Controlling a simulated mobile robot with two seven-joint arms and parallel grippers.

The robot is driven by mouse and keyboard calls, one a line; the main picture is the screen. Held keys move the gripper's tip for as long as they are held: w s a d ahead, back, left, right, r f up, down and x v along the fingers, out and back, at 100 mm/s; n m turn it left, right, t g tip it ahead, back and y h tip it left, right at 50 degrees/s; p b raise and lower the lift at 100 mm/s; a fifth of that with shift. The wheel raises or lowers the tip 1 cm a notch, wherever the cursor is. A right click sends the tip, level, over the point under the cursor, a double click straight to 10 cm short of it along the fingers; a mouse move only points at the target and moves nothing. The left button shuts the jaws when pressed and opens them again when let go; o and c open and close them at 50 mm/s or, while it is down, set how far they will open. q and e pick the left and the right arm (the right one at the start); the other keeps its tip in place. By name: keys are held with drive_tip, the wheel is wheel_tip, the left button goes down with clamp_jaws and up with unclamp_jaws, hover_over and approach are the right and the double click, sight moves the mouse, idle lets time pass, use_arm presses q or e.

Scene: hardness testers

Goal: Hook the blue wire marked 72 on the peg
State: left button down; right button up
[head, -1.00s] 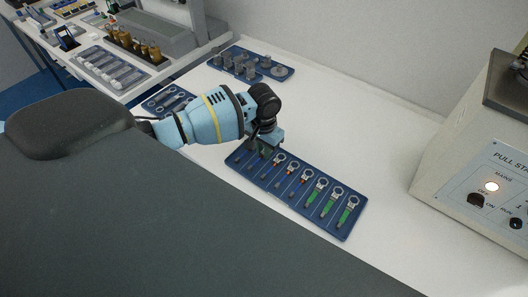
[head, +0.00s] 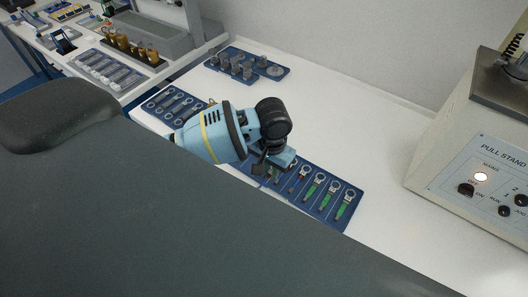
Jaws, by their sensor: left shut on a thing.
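My left gripper (head: 272,167) points down over the blue tray of wires (head: 349,228), at its left and middle part. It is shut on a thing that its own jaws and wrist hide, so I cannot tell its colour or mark. I cannot make out a blue wire marked 72 or any peg. My right gripper is not in view.
The pull stand (head: 450,150), a beige box with a lit lamp, stands at the right. A second blue tray (head: 165,97) with ringed pieces lies behind my left arm. A tray of grey parts (head: 247,64) lies at the back. The white bench between tray and stand is clear.

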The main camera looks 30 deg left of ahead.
use_arm(q)
drive_tip(key=shift+s+d+r, duration=0.15)
drive_tip(key=shift+s+d, duration=1.4)
drive_tip(key=shift+s, duration=0.1)
wheel_tip(320, 180, up, 14)
drive_tip(key=a+n, duration=0.1)
drive_tip(key=a, duration=0.1)
drive_tip(key=shift+a, duration=0.35)
drive_tip(key=shift+r, duration=0.1)
